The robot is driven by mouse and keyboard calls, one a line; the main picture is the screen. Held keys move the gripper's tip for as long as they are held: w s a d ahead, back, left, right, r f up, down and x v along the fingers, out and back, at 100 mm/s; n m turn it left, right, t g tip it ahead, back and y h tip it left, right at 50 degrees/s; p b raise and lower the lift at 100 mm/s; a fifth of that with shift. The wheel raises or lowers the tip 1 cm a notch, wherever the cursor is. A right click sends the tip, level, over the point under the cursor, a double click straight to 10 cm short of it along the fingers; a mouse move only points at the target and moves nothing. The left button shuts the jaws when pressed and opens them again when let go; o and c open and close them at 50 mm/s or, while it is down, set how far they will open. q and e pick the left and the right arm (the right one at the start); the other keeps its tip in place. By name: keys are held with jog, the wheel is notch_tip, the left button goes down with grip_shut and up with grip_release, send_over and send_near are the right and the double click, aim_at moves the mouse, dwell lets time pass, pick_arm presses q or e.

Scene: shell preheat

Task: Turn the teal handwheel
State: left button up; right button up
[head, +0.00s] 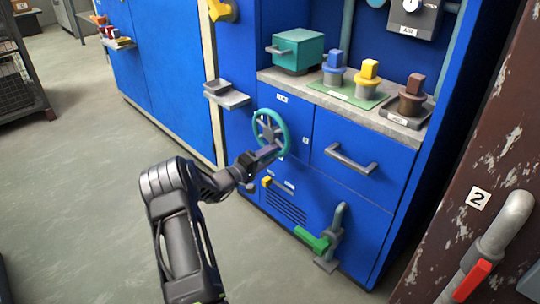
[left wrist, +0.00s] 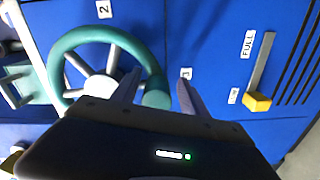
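The teal handwheel (head: 269,130) is mounted on the blue cabinet front below the counter, with grey spokes and a pale hub. In the left wrist view the handwheel (left wrist: 62,50) fills the upper left, its lower edge hidden behind my gripper body. My left gripper (head: 272,150) is at the wheel's lower right side. In the left wrist view its two fingers (left wrist: 158,88) are apart, with the right part of the teal rim showing between them. I cannot tell whether either finger touches the rim. My right gripper is not in view.
A drawer handle (head: 350,158) is right of the wheel. A yellow-knobbed slider (left wrist: 257,101) and a green lever (head: 313,240) are below. A small grey shelf (head: 226,95) juts out left of the wheel. A rusty panel (head: 480,150) stands at right.

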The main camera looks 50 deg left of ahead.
pick_arm(q)
jog(key=shift+a, duration=0.1)
dwell(0.3)
jog(key=shift+s+r, duration=0.1)
jog(key=shift+s, duration=0.45)
jog(key=s+p, duration=0.2)
jog(key=s, duration=0.4)
jog(key=shift+s, duration=0.4)
jog(key=shift+c, duration=0.4)
